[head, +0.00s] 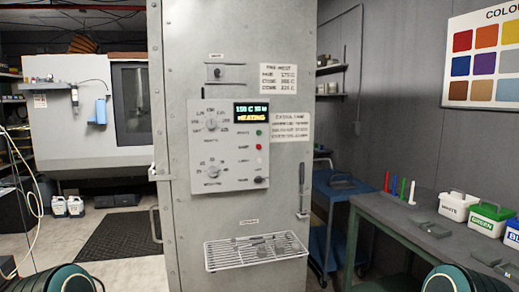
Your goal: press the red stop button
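A pale control panel (229,146) is fixed to the front of a tall grey cabinet (235,210). A small red round button or lamp (259,147) sits in the column at the panel's right side, below a green one (259,132) and above a whitish one (260,163). The labels beside them are too small to read surely. Neither gripper is in view; only dark rounded parts of my own arms show at the bottom left and bottom right corners. Nothing touches the panel.
A slotted metal shelf (256,251) juts from the cabinet below the panel. Door handles (303,190) stand on the cabinet. A green table (420,236) with tubs and coloured sticks stands at right, a blue cart (338,190) behind it. Floor with a dark mat (122,235) is open at left.

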